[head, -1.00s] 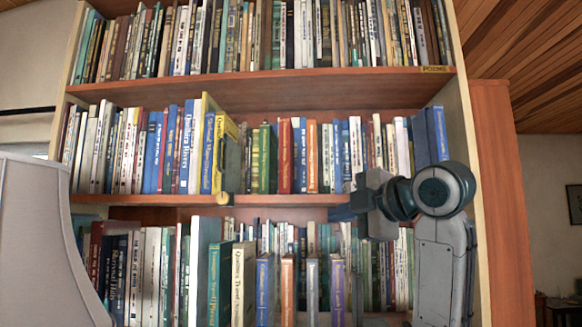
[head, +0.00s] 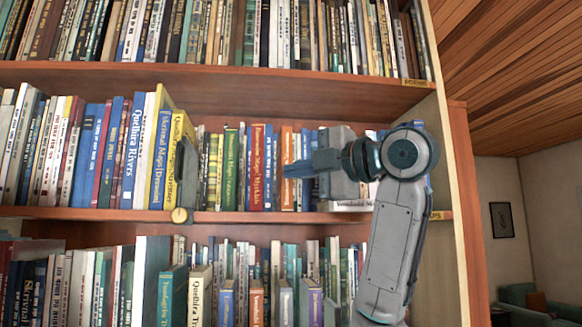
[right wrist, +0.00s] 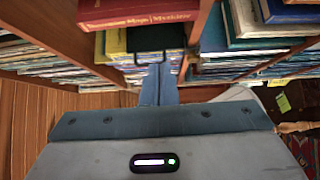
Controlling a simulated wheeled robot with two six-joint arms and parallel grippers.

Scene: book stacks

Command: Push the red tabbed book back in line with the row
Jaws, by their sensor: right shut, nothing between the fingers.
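The red book (head: 258,166) stands upright in the middle shelf row, right of the green books. Its spine faces me, and it also shows large at the top of the right wrist view (right wrist: 140,14), where it looks nearer than the yellow books. I cannot make out its tab. My right gripper (head: 287,171) is in front of the middle shelf, its fingertips just right of the red book in the head view. Its fingers (right wrist: 158,84) are together and empty. I cannot tell whether they touch any book. My left gripper is out of view.
A pale book (head: 344,206) appears to lie flat on the shelf below my right gripper. Shelves above and below are full. The shelf's side panel (head: 449,120) bounds the right.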

